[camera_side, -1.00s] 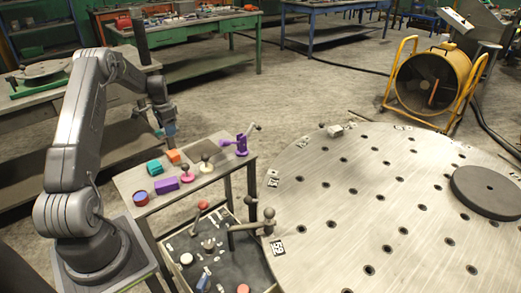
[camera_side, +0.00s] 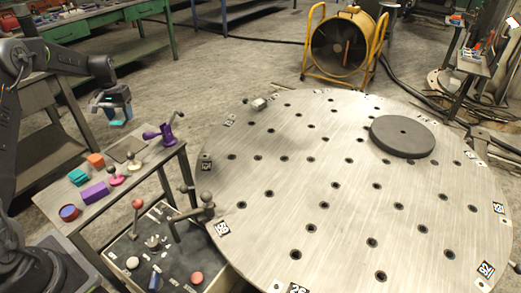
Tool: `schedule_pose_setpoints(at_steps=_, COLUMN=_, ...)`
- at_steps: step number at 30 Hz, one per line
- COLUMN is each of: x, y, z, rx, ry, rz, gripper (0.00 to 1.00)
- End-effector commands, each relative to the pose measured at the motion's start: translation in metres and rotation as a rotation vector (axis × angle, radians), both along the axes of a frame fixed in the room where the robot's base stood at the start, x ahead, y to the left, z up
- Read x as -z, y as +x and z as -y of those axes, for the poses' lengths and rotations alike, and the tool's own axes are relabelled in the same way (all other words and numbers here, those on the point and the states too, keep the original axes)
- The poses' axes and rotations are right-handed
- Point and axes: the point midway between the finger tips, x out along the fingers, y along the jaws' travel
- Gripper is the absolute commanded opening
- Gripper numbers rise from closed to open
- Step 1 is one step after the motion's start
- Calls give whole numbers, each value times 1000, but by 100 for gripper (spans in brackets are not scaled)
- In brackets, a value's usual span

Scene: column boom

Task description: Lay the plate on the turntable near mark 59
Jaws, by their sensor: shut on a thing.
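My gripper (camera_side: 114,117) hangs at the left, above and beyond the side table. Teal shows at its fingers, and the thing between them is too small and dark to make out clearly. A flat, dark square piece (camera_side: 127,149) lies on the side table; I cannot tell if it is a plate. The turntable (camera_side: 300,180) is a large, round, brushed-metal disc with rows of holes, to the right of my gripper and apart from it.
A dark round disc (camera_side: 403,137) lies on the turntable's far right. A white-topped block (camera_side: 259,104) sits at its far left rim. The side table (camera_side: 150,168) holds a purple clamp (camera_side: 165,133) and several small coloured parts. A lever with ball ends (camera_side: 200,205) stands beside the rim.

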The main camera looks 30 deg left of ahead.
Motion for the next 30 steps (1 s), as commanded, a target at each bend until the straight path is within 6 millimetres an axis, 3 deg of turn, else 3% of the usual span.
schedule_pose_setpoints(at_steps=6, x=-1, y=41, z=65, rx=-276, ry=1, rz=3, gripper=12)
schedule_pose_setpoints(at_steps=15, x=-1, y=78, z=158, rx=-672, ry=-1, rz=3, gripper=12)
schedule_pose_setpoints(at_steps=24, x=-1, y=99, z=254, rx=-1061, ry=-1, rz=2, gripper=12)
schedule_pose_setpoints(at_steps=30, x=-1, y=102, z=298, rx=-1249, ry=-1, rz=2, gripper=12)
